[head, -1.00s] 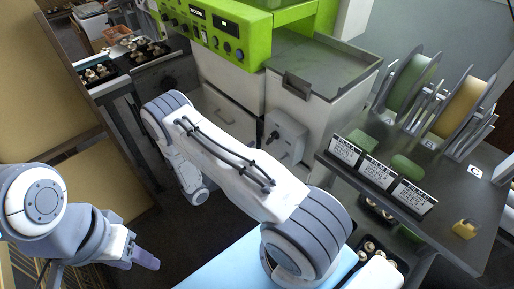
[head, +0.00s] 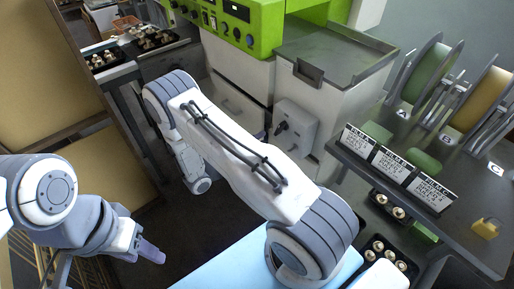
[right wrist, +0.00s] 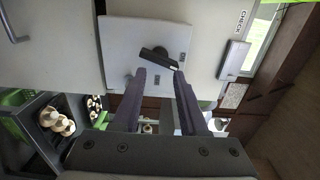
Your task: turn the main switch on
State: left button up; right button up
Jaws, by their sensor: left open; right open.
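The main switch is a black rotary handle (head: 280,128) on a light grey box (head: 300,122) on the front of the white machine cabinet. In the right wrist view the handle (right wrist: 158,58) lies slanted across the box's plate (right wrist: 122,42). My right gripper (right wrist: 158,88) is open and empty, its two dark fingers pointing at the handle with its tips just short of or beside it; I cannot tell whether they touch. My left gripper (head: 151,255) is open and empty at the lower left, far from the switch.
The green control panel (head: 240,22) is above the cabinet. A dark table (head: 480,245) with film rolls, label cards and a yellow padlock (head: 487,228) stands at the right. Mushroom trays (head: 386,255) sit below it. More trays stand at the far left back.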

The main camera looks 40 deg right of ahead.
aim_at(277, 131)
jog(key=shift+w+d+m+b, duration=0.1)
jog(key=shift+d+m+b, duration=1)
jog(key=shift+m, duration=2.5)
jog(key=shift+s+d+m+b, duration=0.1)
jog(key=shift+d+m+b, duration=0.95)
jog(key=shift+m, duration=2.55)
jog(key=shift+w+d+m+b, duration=0.1)
jog(key=shift+d+m+b, duration=0.45)
jog(key=shift+d+m, duration=2.05)
jog(key=shift+a+m, duration=1)
jog(key=shift+a, duration=0.05)
jog(key=shift+c, duration=0.3)
